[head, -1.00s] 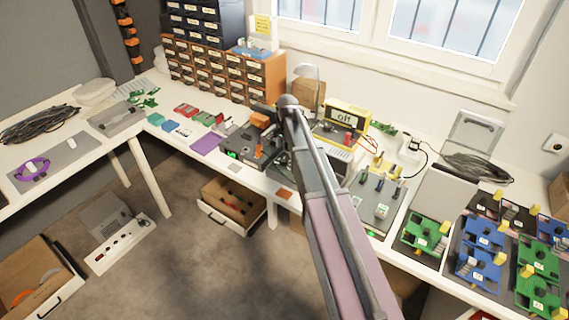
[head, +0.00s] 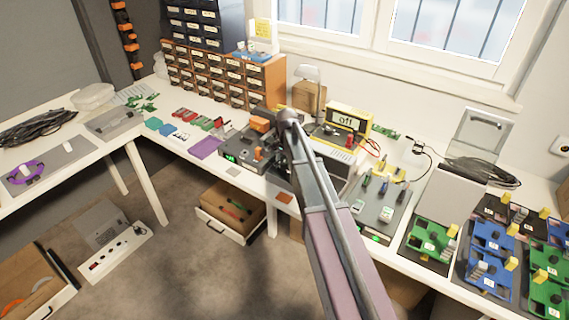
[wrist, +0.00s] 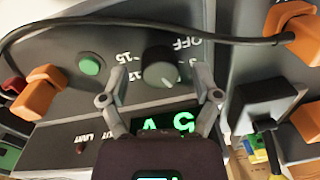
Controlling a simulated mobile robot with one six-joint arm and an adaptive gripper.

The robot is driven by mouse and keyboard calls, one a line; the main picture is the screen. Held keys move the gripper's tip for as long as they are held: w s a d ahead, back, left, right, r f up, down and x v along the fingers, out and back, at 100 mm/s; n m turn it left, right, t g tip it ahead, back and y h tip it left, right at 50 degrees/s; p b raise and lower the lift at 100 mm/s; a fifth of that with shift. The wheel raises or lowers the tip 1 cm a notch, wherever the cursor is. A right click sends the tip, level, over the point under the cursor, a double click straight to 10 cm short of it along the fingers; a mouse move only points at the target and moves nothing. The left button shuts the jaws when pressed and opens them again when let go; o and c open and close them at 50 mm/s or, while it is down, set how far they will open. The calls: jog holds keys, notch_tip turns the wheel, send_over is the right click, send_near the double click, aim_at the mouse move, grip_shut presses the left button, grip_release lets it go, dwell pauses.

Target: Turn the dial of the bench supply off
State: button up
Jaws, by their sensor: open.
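The bench supply is a dark grey unit whose panel (wrist: 55,55) fills much of the wrist view. I cannot tell exactly which label the mark points at. A green-digit display (wrist: 172,122) is below it, partly covered by my gripper. My gripper (wrist: 160,97) is open, its fingers on either side of the dial's lower edge; contact is unclear. In the head view, my arm hides the gripper; a dark unit with a green light (head: 232,157) stands left of it.
A black cable (wrist: 100,22) crosses above the dial between orange plugs (wrist: 293,20). A green button (wrist: 91,64) is left of the dial. A yellow meter (head: 349,121) reading "off" stands behind my arm, and component drawers (head: 225,75) stand behind left.

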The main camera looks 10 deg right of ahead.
grip_shut()
jog(key=shift+n, duration=0.4)
jog(key=n, duration=1.2)
jog(key=shift+a+n+g, duration=0.1)
jog(key=shift+n+g, duration=0.2)
jog(key=n, duration=0.4)
jog(key=shift+n, duration=0.3)
